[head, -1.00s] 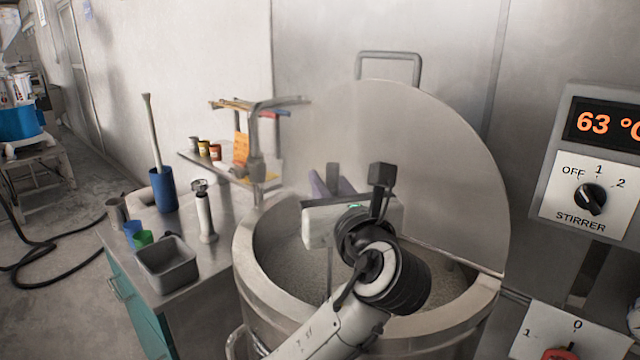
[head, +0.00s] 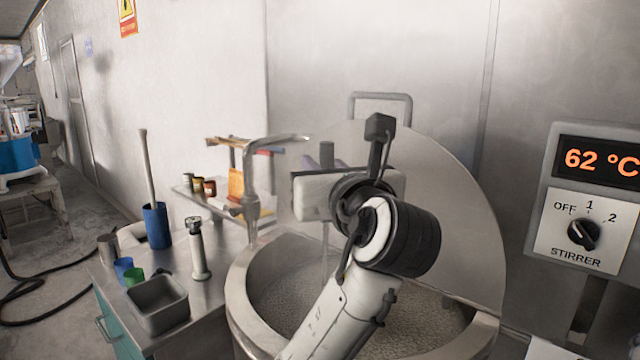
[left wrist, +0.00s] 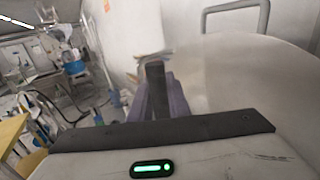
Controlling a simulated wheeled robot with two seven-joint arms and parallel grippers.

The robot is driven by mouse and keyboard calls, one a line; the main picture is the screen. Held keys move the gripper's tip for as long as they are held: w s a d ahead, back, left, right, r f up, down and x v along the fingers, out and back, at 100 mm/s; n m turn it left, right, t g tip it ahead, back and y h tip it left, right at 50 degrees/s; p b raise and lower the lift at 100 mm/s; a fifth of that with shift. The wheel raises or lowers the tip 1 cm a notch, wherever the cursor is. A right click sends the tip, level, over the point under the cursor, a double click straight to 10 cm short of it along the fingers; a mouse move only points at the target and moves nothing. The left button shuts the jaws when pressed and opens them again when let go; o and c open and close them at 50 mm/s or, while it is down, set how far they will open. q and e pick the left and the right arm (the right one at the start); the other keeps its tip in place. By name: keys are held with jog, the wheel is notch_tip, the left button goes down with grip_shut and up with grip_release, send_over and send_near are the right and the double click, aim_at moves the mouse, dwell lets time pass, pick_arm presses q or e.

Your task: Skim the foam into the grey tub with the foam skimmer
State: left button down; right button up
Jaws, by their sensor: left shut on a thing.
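The grey tub (head: 157,303) stands open on the steel side counter, left of the big steel kettle (head: 243,300). Pale speckled foam (head: 330,300) covers the liquid in the kettle. My left gripper (head: 322,163) is above the kettle, mostly hidden behind its own wrist. It is shut on the dark handle of the foam skimmer (head: 326,153), which also shows between the purple fingers in the left wrist view (left wrist: 156,85). A thin rod hangs below the gripper toward the foam. The skimmer's head cannot be made out. My right gripper is out of view.
The raised kettle lid (head: 450,190) stands close behind my left arm. A tap (head: 250,185) rises at the kettle's left rim. A blue holder (head: 157,226), small cups and an upright tool (head: 198,250) stand near the tub. The stirrer panel (head: 582,232) is at right.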

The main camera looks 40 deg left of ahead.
pick_arm(q)
notch_tip(320, 180, up, 7)
dwell(0.6)
jog(key=shift+s+f, duration=0.1)
jog(key=shift+f, duration=0.05)
